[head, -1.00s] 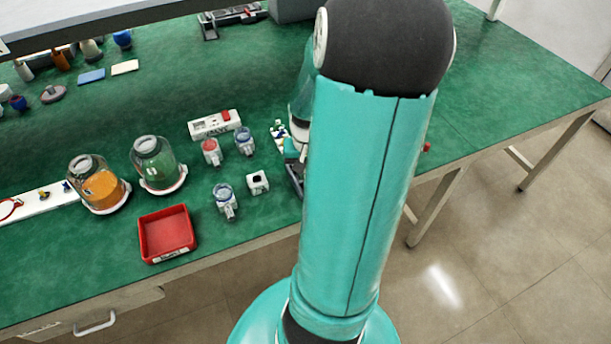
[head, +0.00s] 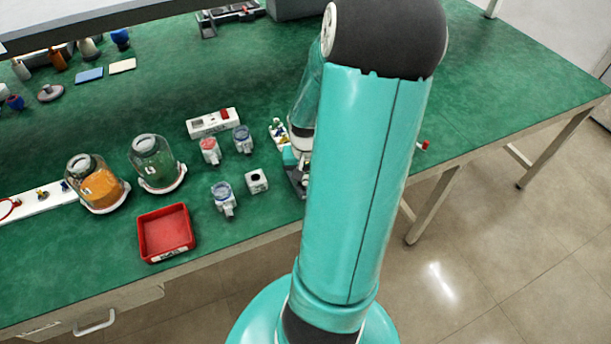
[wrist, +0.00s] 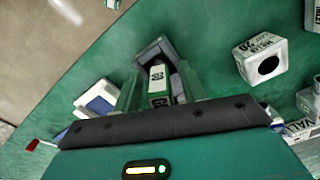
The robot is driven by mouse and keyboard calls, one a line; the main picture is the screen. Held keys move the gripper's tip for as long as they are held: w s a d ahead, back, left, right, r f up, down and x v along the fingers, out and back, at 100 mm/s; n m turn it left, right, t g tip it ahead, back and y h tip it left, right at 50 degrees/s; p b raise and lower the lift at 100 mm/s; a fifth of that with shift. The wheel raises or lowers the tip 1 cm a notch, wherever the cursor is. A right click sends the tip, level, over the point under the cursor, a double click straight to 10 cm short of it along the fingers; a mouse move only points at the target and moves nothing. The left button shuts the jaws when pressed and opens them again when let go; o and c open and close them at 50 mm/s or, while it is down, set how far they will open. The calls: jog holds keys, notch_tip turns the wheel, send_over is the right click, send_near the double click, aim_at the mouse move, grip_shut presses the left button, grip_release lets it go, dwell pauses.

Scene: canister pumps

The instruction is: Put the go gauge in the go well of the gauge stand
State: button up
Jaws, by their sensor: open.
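In the wrist view my gripper (wrist: 160,92) is open, its two fingers on either side of a narrow pale piece (wrist: 157,78) with dark lettering that seems to read GO. I take this piece for the go gauge; contact with the fingers is not clear. It stands at or in a dark grey, box-like holder (wrist: 152,50), which may be the gauge stand. Its wells cannot be made out. In the head view a dark part of this area (head: 299,184) shows beside my arm, which hides most of it.
A white block with a dark hole (wrist: 262,62) stands right of the gripper, also in the head view (head: 257,181). A blue-and-white piece (wrist: 97,97) lies left of the fingers. A red tray (head: 166,232), jars and small canisters stand left on the green bench. The bench edge is close.

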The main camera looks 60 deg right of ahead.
jog(key=shift+r, duration=0.1)
notch_tip(320, 180, up, 12)
jog(key=shift+r, duration=0.1)
dwell(0.4)
